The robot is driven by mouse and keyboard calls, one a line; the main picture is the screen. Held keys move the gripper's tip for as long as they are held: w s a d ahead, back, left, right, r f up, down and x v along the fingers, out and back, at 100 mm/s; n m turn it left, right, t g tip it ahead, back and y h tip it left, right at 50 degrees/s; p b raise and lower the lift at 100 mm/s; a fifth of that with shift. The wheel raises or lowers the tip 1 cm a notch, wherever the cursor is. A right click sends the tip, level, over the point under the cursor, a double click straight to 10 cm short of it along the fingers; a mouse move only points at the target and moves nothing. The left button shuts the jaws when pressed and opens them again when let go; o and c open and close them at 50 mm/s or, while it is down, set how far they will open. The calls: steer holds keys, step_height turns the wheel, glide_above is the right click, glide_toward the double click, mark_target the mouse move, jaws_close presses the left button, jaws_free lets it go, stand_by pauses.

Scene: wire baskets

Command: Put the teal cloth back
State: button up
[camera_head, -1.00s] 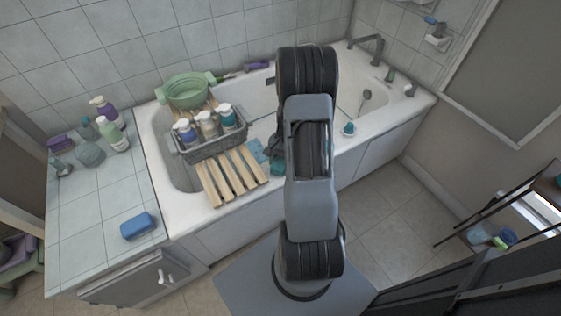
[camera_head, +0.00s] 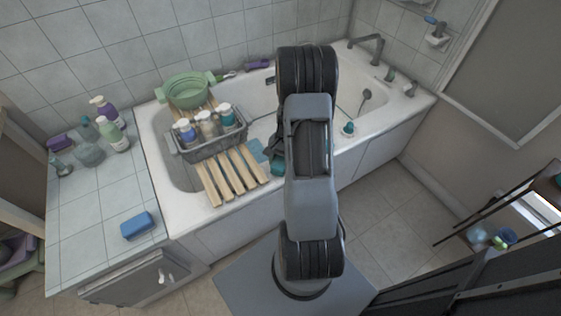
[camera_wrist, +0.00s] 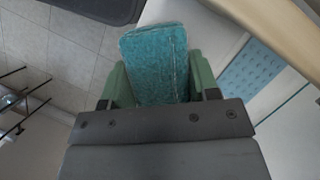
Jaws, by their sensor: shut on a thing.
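The teal cloth (camera_wrist: 155,58) is a folded, rounded block between the two green fingers of my gripper (camera_wrist: 159,74) in the wrist view. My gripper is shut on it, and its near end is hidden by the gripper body. In the head view, a small teal part of the cloth (camera_head: 278,167) shows left of my arm, by the front rim of the bathtub. My arm hides most of the gripper there.
A pale blue perforated piece (camera_head: 257,150) lies right of the basket, also in the wrist view (camera_wrist: 252,68). A blue sponge (camera_head: 136,225) lies on the tiled counter. A teal-capped item (camera_head: 348,129) stands on the tub rim.

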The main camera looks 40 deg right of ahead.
steer(key=shift+f+b, duration=0.35)
steer(key=shift+f, duration=0.2)
stand_by(0.4)
steer(key=o, duration=0.9)
steer(key=shift+p+v, duration=2.9)
steer(key=shift+v, duration=1.05)
steer(key=p+v, duration=0.2)
steer(key=v, duration=1.2)
